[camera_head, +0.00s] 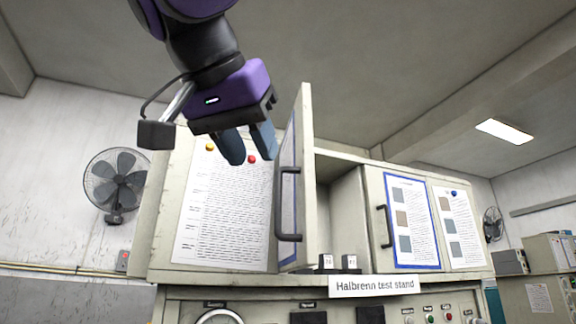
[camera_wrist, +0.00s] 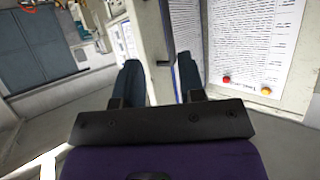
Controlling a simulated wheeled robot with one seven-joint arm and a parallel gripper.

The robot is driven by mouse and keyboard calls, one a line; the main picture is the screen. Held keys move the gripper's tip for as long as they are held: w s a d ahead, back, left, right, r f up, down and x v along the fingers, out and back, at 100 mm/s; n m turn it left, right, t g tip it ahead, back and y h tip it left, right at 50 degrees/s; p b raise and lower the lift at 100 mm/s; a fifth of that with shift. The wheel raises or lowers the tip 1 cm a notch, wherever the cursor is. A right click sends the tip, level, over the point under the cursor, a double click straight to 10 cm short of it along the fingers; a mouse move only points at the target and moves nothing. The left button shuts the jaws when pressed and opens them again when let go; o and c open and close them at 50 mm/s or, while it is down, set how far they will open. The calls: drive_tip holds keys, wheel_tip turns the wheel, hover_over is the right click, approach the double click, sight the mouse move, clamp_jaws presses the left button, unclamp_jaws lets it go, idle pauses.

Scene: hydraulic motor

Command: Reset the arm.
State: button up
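My gripper (camera_head: 248,146) hangs at the upper middle of the head view, in front of the upper part of the test stand cabinet. Its two blue-grey fingers are apart with nothing between them; they also show spread in the wrist view (camera_wrist: 160,80). The cabinet door (camera_head: 302,180) stands open, swung toward me, with a dark handle (camera_head: 286,205) on it. The gripper is close to the door's top left side; I cannot tell whether they touch.
The right cabinet door (camera_head: 405,215) is shut. A label strip (camera_head: 374,286) and control panel lie below. Wall fans (camera_head: 115,180) hang left and right. Open space lies above the cabinet.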

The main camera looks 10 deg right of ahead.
drive_tip(key=s+a+f, duration=0.1)
drive_tip(key=s+a, duration=0.3)
drive_tip(key=shift+a+t+h, duration=0.15)
drive_tip(key=shift+t+h, duration=0.25)
drive_tip(key=w+d+f+n+g+y, duration=0.1)
drive_tip(key=w+d+f+n+g, duration=0.1)
drive_tip(key=d+f, duration=0.7)
drive_tip(key=w+d+f+n+g+y, duration=0.15)
drive_tip(key=d+f, duration=0.45)
drive_tip(key=d, duration=0.8)
drive_tip(key=s+d+f+n+g+y, duration=0.1)
drive_tip(key=d+f, duration=0.5)
drive_tip(key=f, duration=0.6)
drive_tip(key=s+d+f+n+g+y, duration=0.1)
drive_tip(key=d+f, duration=0.5)
drive_tip(key=f, duration=0.6)
drive_tip(key=shift+s+f+g+y, duration=0.25)
drive_tip(key=shift+g+y, duration=0.3)
drive_tip(key=shift+y, duration=0.5)
drive_tip(key=shift+w+n, duration=0.1)
drive_tip(key=shift+n, duration=0.15)
